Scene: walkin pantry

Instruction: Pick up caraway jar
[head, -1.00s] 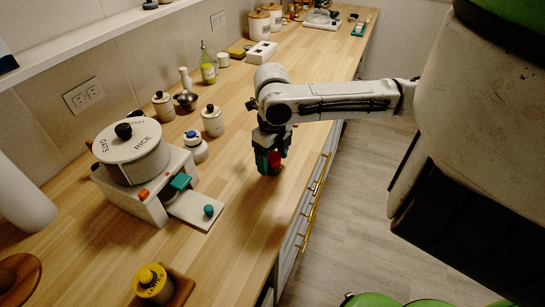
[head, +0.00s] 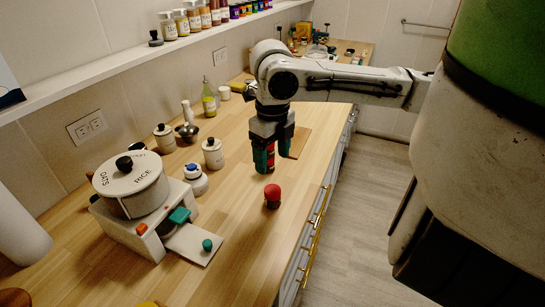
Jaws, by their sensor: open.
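A small red jar (head: 272,197) with a rounded red top stands upright on the wooden counter (head: 235,255). No label on it can be read, so I cannot tell whether it is the caraway jar. My gripper (head: 269,168) points down above the counter, behind the red jar in the picture and apart from it. Its fingers are dark green with some red between them. It is open, and I see no jar held. Several spice jars (head: 204,15) stand on the wall shelf, their labels too small to read.
A white dispenser (head: 130,187) marked OATS and RICE stands at the left. White lidded canisters (head: 213,154), a blue-topped jar (head: 196,181) and a green bottle (head: 208,98) line the wall side. The counter around the red jar is clear. Its front edge is to the right.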

